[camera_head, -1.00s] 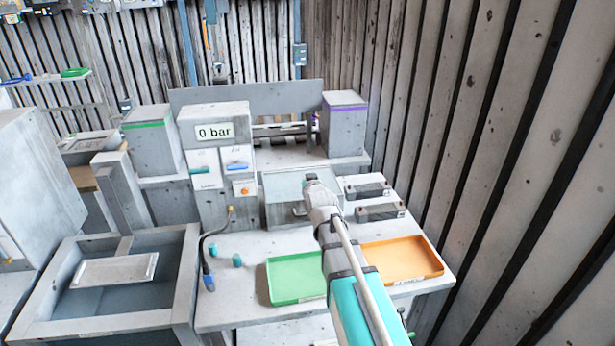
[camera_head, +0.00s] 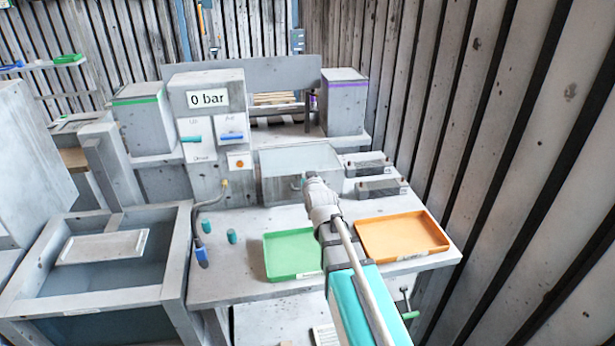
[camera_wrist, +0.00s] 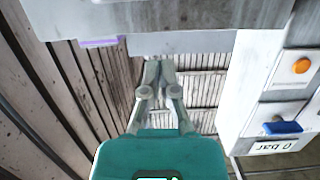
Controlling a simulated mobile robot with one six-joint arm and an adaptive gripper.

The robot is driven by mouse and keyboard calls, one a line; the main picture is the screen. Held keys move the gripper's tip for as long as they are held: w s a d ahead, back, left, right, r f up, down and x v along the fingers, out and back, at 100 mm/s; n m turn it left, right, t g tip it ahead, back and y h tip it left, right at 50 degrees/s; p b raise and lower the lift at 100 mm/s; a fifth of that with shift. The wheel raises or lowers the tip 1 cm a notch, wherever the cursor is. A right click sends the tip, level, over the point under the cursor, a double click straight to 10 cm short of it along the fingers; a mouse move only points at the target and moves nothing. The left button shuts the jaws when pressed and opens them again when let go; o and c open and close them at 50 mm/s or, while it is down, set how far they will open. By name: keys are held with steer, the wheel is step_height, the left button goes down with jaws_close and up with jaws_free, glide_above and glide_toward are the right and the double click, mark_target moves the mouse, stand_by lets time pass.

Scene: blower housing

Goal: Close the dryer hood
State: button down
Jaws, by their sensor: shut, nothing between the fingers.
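The dryer hood appears to be the pale grey, boxy cover (camera_head: 285,163) in the middle of the bench, beside the pressure unit. A small handle (camera_head: 296,184) shows on its front, just left of my gripper. My gripper (camera_head: 310,178) is at the hood's front right, and its arm hides part of it. In the wrist view my gripper's fingers (camera_wrist: 160,66) are together and empty, with their tips close to a pale grey edge (camera_wrist: 185,43), probably the hood's. I cannot tell contact or how far the hood is open.
The "0 bar" unit (camera_head: 208,130) stands left of the hood. Two grey blocks (camera_head: 378,187) are on its right. A green tray (camera_head: 293,254) and an orange tray (camera_head: 402,235) lie in front. A purple-striped box (camera_head: 344,105) stands behind on the right.

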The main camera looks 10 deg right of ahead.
steer(key=shift+r, duration=0.1)
stand_by(0.4)
steer(key=s+f+b, duration=0.2)
steer(key=f+b, duration=0.1)
steer(key=s+f+b, duration=0.3)
steer(key=shift+s+f, duration=0.1)
steer(key=shift+f, duration=0.15)
stand_by(1.3)
steer(key=shift+r, duration=0.2)
stand_by(0.3)
